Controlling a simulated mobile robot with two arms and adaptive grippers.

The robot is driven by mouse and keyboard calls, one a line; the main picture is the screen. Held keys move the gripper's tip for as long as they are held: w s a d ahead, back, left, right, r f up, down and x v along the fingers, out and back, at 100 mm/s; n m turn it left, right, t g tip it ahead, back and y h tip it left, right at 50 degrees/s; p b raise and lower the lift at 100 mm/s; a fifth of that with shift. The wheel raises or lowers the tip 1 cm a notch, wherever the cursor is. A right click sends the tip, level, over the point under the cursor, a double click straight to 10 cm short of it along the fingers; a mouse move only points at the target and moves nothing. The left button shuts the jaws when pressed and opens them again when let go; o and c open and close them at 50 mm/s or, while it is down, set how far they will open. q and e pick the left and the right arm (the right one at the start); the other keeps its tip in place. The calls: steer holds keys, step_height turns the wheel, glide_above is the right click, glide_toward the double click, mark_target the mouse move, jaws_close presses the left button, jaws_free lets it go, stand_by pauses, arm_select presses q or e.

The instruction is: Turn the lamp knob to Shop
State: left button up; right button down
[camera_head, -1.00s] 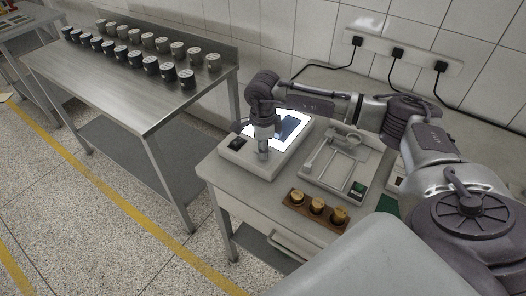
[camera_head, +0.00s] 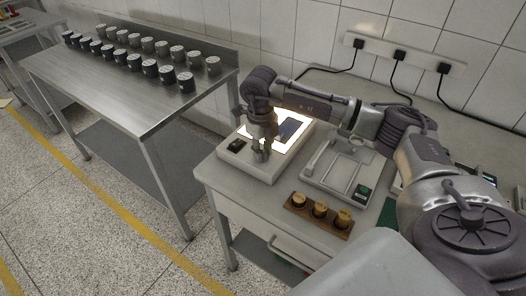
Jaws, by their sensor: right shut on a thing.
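A light box (camera_head: 290,146) with a brightly lit, warm-tinted panel stands at the left end of the grey table. A dark rectangular piece (camera_head: 290,128) lies on the lit panel. A small black switch or display (camera_head: 237,146) is on the box's front left corner. My right gripper (camera_head: 262,155) points down at the front part of the box, shut on the lamp knob. The knob is mostly hidden by the fingers, and its setting cannot be read. My left gripper is not in view.
A device with a metal frame (camera_head: 335,170) stands right of the light box. A wooden block with three round-topped pieces (camera_head: 319,210) lies at the table's front. A steel table (camera_head: 120,85) at the left holds several dark tins.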

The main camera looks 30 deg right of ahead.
steer(key=shift+m, duration=1.2)
steer(key=c, duration=1)
jaws_free()
steer(key=r, duration=1.2)
steer(key=shift+a, duration=0.3)
